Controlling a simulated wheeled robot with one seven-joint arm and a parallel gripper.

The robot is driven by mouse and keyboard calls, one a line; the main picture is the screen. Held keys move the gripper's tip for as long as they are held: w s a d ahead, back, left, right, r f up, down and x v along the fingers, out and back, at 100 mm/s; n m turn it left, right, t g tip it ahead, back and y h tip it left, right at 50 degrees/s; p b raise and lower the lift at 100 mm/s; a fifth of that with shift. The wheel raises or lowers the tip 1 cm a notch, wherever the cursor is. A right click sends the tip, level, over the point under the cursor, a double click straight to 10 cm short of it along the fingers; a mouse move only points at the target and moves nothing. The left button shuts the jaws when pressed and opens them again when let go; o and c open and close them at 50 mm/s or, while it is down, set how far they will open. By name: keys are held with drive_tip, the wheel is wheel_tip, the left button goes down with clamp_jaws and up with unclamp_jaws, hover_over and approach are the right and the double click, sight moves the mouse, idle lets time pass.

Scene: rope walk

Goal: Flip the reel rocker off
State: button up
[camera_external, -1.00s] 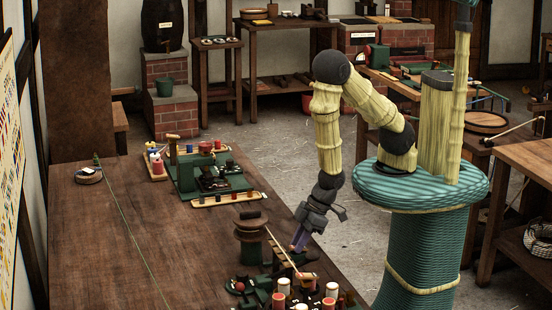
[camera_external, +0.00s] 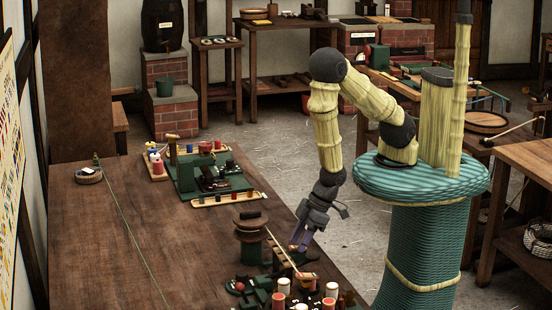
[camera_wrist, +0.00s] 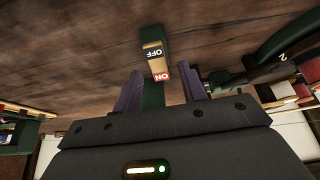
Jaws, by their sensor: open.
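The reel rocker (camera_wrist: 155,60) is a small tan switch on a dark green mount, marked OFF on one end and ON in red on the other. In the wrist view it sits at the upper middle, just beyond and between my fingertips, with the red ON end nearer my gripper. My gripper (camera_wrist: 158,88) is open, with a purple finger on each side and nothing between the tips. In the external view my gripper (camera_external: 299,247) hangs pointing down at the bench's right edge, beside the wooden reel (camera_external: 251,227). I cannot make out the rocker there.
A wooden bench (camera_external: 95,250) carries the reel, a green machine (camera_external: 212,180) farther back, and several red-and-white spools (camera_external: 330,290) in front. A thin green line runs along the bench's left part. Bare wood lies between the line and the reel.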

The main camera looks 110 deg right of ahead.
drive_tip(key=shift+p+v, duration=1.25)
drive_tip(key=shift+p, duration=0.95)
drive_tip(key=p+v, duration=1.4)
drive_tip(key=p, duration=0.7)
drive_tip(key=w+d+r+g+b, duration=0.1)
drive_tip(key=w+d+r+b, duration=0.1)
drive_tip(key=w+r+b, duration=0.6)
drive_tip(key=s+d+r+g+b, duration=0.1)
drive_tip(key=s+d+r+b, duration=0.5)
drive_tip(key=d+r+b, duration=0.2)
drive_tip(key=shift+s+g, duration=0.3)
drive_tip(key=shift+g, duration=0.1)
